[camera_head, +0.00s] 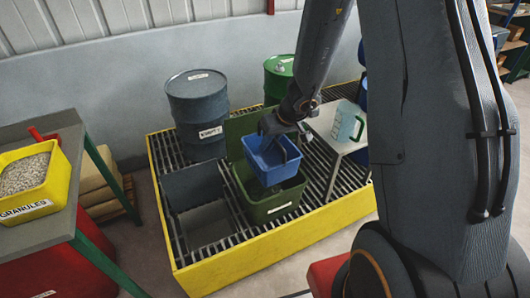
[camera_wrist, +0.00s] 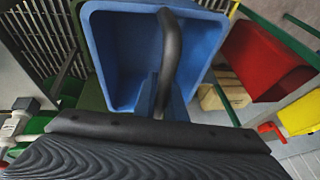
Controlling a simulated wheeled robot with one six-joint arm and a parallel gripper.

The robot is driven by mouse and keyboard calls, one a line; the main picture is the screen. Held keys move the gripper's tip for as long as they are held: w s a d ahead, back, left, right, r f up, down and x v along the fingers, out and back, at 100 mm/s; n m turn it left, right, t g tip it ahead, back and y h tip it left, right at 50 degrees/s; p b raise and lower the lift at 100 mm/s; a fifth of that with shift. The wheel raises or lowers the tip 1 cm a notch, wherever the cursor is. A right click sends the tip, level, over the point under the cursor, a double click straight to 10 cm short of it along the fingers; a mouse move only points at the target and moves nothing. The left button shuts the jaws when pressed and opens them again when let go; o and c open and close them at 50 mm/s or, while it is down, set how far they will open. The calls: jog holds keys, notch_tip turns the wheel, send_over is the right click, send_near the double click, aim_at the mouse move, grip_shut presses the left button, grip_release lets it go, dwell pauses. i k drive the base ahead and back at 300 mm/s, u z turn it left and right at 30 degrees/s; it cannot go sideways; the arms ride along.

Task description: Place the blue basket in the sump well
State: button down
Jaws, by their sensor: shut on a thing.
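The blue basket (camera_head: 268,163) hangs from my gripper (camera_head: 280,128), which is shut on its dark handle. It is over the dark green bin (camera_head: 275,208) on the grating, and its lower part overlaps the bin's opening in the head view. I cannot tell whether they touch. In the wrist view the basket (camera_wrist: 105,55) is seen from above, with the handle (camera_wrist: 168,60) running into my gripper. An open square recess, likely the sump well (camera_head: 208,232), lies left of the green bin with a raised grey flap (camera_head: 192,185) behind it.
The yellow-edged spill pallet (camera_head: 262,255) carries a dark drum (camera_head: 198,110), a green drum (camera_head: 279,75) and a white stand (camera_head: 335,128). At left, a bench (camera_head: 62,205) holds a yellow granules bin (camera_head: 35,180). Grating is bare around the recess.

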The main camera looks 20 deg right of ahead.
aim_at(213, 241)
jog(key=z, duration=0.35)
jog(key=i, duration=0.35)
jog(key=u, duration=1.35)
